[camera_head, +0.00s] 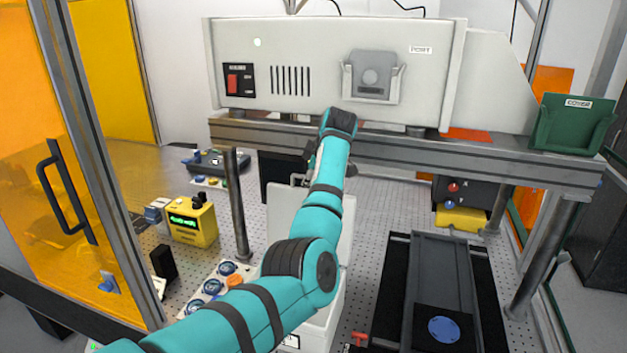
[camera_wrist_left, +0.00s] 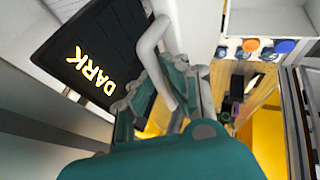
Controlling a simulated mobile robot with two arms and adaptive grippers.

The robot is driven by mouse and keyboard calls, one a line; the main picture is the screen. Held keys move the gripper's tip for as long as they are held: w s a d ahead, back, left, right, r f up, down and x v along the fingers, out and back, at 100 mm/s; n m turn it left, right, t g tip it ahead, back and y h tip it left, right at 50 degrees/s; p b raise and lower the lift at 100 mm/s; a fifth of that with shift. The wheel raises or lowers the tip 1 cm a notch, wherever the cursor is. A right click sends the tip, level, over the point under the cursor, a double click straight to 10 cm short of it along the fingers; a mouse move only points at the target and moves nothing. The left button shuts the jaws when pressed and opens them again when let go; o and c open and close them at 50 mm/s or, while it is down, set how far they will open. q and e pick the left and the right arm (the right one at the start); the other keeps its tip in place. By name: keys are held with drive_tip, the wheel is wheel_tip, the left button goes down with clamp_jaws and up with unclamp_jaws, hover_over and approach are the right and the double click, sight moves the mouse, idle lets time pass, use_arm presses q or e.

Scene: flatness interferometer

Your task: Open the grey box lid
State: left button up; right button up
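The grey box (camera_head: 322,325) stands on the perforated table, partly behind my left arm. Its pale lid (camera_head: 283,212) is raised and stands roughly upright at the back of the box. My left gripper (camera_head: 301,180) is at the lid's upper edge and mostly hidden by my arm in the head view. In the left wrist view a bent light grey handle (camera_wrist_left: 155,38) passes between the fingers of my left gripper (camera_wrist_left: 168,80), which appear closed around it. The box's inside is mostly hidden. My right gripper is not in view.
A black panel marked DARK (camera_wrist_left: 88,65) is close to the gripper. The large instrument (camera_head: 300,55) on its rail stands behind. A tray of blue and orange parts (camera_head: 222,272) and a yellow meter (camera_head: 190,222) are left; a dark rail slide (camera_head: 440,275) is right.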

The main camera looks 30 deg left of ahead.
use_arm(q)
drive_tip(key=o, duration=0.4)
drive_tip(key=shift+s, duration=0.1)
drive_tip(key=shift+c, duration=0.2)
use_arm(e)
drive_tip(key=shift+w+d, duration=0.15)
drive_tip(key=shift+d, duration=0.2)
use_arm(q)
drive_tip(key=shift+f, duration=0.1)
drive_tip(key=shift+s+d+r, duration=0.15)
drive_tip(key=shift+d+r, duration=0.15)
drive_tip(key=shift+r, duration=0.2)
drive_tip(key=v, duration=1.1)
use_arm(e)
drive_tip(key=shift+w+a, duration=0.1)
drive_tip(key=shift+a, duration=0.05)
use_arm(q)
drive_tip(key=shift+a+r, duration=0.1)
